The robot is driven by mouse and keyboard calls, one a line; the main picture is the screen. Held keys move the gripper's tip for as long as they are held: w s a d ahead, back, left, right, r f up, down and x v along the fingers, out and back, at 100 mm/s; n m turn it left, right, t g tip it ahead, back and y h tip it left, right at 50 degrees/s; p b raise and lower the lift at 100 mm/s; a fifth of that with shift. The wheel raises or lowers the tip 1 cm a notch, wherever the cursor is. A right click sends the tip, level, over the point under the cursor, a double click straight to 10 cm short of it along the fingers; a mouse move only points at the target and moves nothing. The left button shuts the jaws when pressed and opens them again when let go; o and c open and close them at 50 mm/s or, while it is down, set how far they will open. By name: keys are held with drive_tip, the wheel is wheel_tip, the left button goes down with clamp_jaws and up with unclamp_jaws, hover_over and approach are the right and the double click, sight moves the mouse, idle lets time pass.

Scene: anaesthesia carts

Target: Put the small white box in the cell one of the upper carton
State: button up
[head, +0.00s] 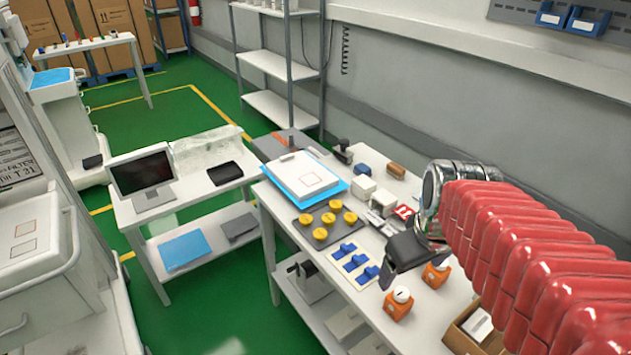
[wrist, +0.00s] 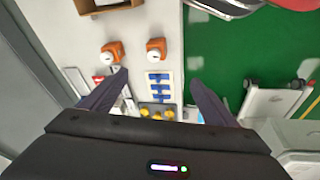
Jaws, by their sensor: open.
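Small white boxes stand on the bench behind my gripper: one white block (head: 363,187) and another (head: 383,203) beside it. A white item (head: 478,325) also lies in an open brown carton (head: 458,338) at the bench's near right; its edge shows in the wrist view (wrist: 108,8). I cannot tell which is the task's box. A white tray-like piece with outlined squares (head: 287,181) lies on a blue sheet. No upper carton with numbered cells is clearly readable. My gripper (head: 392,268) is above the bench, fingers apart and empty; it shows in the wrist view (wrist: 158,78).
Blue parts on a pale board (head: 356,262), yellow round parts on a dark plate (head: 328,225) and two orange blocks with white knobs (head: 398,304) crowd the bench. A monitor (head: 142,171) stands on the left table. Green floor lies between.

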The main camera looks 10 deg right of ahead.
drive_tip(key=s+a+r+m+t+y, duration=0.1)
drive_tip(key=s+a+r+t, duration=0.1)
drive_tip(key=a, duration=0.9)
drive_tip(key=shift+s+r+m, duration=0.4)
drive_tip(key=shift+s+r, duration=0.05)
drive_tip(key=shift+r, duration=0.05)
